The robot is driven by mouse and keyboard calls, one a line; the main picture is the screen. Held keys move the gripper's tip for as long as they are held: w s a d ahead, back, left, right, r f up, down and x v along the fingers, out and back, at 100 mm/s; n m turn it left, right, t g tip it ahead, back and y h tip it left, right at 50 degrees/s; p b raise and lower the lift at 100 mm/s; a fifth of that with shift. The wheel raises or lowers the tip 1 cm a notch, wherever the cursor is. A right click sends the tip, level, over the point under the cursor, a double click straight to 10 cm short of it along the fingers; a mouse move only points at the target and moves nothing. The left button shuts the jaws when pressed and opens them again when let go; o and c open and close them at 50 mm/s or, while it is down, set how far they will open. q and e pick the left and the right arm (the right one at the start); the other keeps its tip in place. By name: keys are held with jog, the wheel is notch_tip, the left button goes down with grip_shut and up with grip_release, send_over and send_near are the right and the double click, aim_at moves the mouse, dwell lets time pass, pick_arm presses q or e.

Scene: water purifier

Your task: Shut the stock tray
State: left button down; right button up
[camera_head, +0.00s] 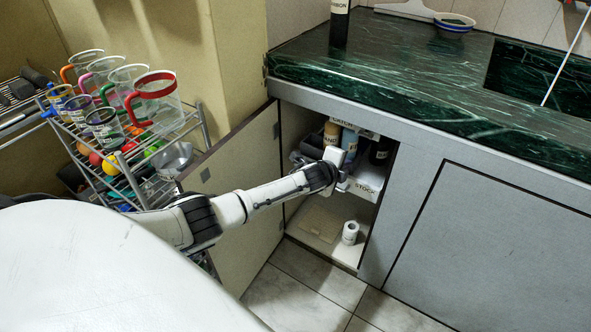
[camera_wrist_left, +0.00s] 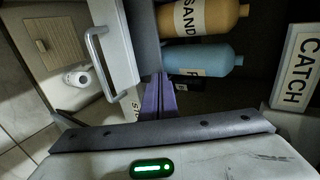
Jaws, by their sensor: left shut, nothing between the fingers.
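The stock tray (camera_head: 367,182) is inside the open cabinet, its white front labelled STOCK near the opening. In the left wrist view, its white front (camera_wrist_left: 117,42) carries a metal bar handle (camera_wrist_left: 92,62). It holds an orange-brown SAND bottle (camera_wrist_left: 205,17) and a blue bottle (camera_wrist_left: 200,60). A dark bottle (camera_head: 380,152) also stands there. My left gripper (camera_head: 340,168) is at the tray's front. Its purple fingers (camera_wrist_left: 158,98) are shut and empty, close beside the front panel's edge; I cannot tell whether they touch it. The right gripper is not in view.
A CATCH label (camera_wrist_left: 297,67) is above the tray. The cabinet door (camera_head: 235,190) stands open on the left, near a wire rack (camera_head: 135,170) with mugs. A white roll (camera_head: 350,232) and a brown panel (camera_head: 322,222) are on the cabinet floor. A green counter (camera_head: 420,75) overhangs the opening.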

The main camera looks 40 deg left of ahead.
pick_arm(q)
jog(key=shift+w+a+r, duration=0.1)
jog(key=shift+w+r, duration=0.05)
jog(key=shift+w, duration=0.25)
jog(key=shift+r, duration=0.1)
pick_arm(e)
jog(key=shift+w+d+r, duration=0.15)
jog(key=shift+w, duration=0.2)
pick_arm(q)
jog(key=shift+w+r, duration=0.15)
jog(key=s+p, duration=0.1)
jog(key=s, duration=0.1)
jog(key=s+p, duration=0.1)
jog(key=s, duration=0.1)
jog(key=shift+s+d+p, duration=0.1)
jog(key=shift+d+p, duration=0.3)
jog(key=a+p+v, duration=0.1)
jog(key=p+v, duration=0.3)
jog(key=v, duration=0.5)
jog(key=shift+s+d, duration=0.45)
jog(key=shift+s, duration=0.1)
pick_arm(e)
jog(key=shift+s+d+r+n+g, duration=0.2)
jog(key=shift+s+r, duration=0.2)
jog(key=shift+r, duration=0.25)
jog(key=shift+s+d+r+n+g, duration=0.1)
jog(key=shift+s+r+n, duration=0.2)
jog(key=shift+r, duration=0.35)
